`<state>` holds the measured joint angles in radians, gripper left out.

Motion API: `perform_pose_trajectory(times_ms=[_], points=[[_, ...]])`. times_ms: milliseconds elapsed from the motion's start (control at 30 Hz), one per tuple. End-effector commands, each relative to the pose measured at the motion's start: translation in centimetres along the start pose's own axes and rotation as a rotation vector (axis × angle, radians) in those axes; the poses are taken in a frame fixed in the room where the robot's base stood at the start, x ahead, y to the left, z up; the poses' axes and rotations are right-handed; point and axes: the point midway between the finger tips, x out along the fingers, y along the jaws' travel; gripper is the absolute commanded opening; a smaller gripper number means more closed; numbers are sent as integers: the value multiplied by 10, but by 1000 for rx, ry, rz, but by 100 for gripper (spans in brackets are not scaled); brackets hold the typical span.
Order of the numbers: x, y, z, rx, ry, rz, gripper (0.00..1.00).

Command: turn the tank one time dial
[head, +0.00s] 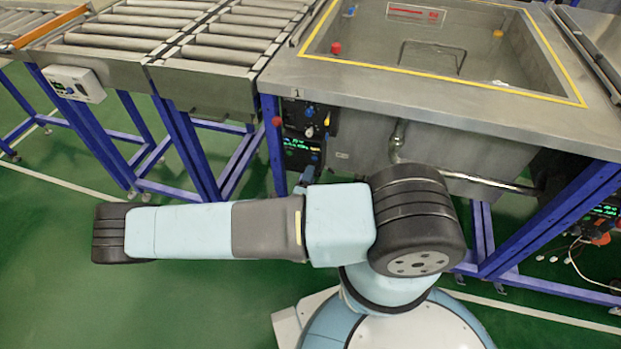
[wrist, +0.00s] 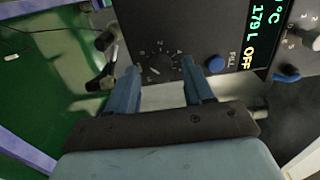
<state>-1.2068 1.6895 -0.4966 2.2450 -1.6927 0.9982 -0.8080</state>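In the wrist view a black panel (wrist: 205,22) carries a round black dial (wrist: 160,66) with white numerals around it. My gripper (wrist: 161,70) is open, with one blue finger on each side of the dial. The fingertips are close to the panel; whether they touch the dial I cannot tell. In the head view tank one (head: 350,105), marked "1", has dark control boxes (head: 303,145) under its left front corner. My arm hides most of my gripper there, and the dial is too small to make out.
Beside the dial are a blue button (wrist: 216,64) labelled FILL and a lit display (wrist: 265,30). Black knobs or fittings (wrist: 104,40) stick out at the panel's left. Blue frame legs (head: 272,145) and a roller conveyor (head: 215,55) stand near the tank. Green floor is free at left.

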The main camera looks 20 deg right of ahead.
Motion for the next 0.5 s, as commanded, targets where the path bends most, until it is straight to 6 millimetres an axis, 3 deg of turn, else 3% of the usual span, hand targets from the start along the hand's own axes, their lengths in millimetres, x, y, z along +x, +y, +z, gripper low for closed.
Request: perform_pose_trajectory(times_ms=[67, 500], points=[[0, 0, 0, 0, 0, 0, 43], [0, 0, 0, 0, 1, 1, 1]])
